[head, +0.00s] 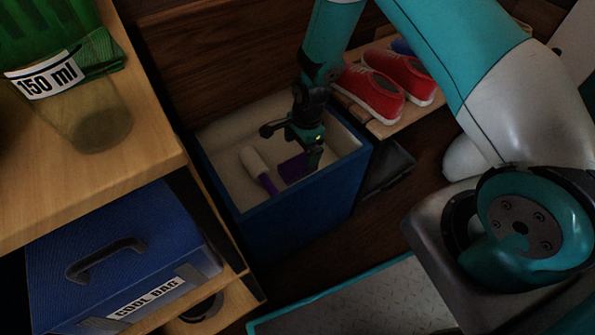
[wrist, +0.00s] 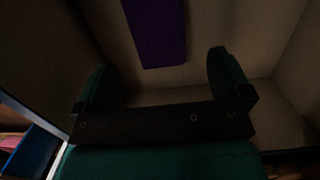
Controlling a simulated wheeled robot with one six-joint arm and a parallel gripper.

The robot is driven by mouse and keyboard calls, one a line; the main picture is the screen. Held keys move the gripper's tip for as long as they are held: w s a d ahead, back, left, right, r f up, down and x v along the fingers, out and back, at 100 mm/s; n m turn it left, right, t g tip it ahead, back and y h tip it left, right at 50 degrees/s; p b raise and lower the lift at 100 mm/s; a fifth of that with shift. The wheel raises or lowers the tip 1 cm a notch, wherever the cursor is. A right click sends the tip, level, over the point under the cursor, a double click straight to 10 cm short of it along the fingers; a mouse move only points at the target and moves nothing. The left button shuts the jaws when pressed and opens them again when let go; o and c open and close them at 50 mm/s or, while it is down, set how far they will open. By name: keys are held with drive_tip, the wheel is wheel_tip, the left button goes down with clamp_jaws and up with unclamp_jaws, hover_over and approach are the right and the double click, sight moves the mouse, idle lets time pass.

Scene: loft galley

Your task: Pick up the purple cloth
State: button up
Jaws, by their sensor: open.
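The purple cloth (head: 294,168) lies flat in a blue box (head: 297,207) with a pale inside. In the wrist view the purple cloth (wrist: 156,30) is a dark purple strip at the top, ahead of the fingers. My gripper (head: 312,156) is down inside the box, over the right side of the cloth, and hides part of it. In the wrist view my gripper (wrist: 160,82) has its two green fingers wide apart, with nothing between them. I cannot tell how high the fingertips are above the cloth.
A white and purple object (head: 258,168) lies in the box, left of the cloth. The box walls are close around my gripper. Red shoes (head: 372,92) stand on a rack behind right. A wooden shelf (head: 110,185) with a blue cool bag (head: 115,255) is at left.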

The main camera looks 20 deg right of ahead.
sight(298, 164)
drive_tip(key=f+b, duration=0.1)
drive_tip(key=f, duration=0.1)
drive_tip(key=a+f+b, duration=0.1)
drive_tip(key=f, duration=0.1)
drive_tip(key=f+b, duration=0.1)
drive_tip(key=f, duration=0.2)
drive_tip(key=shift+s+a, duration=0.15)
drive_tip(key=c, duration=1)
drive_tip(key=shift+r, duration=0.15)
wheel_tip(298, 164, up, 20)
drive_tip(key=p, duration=0.7)
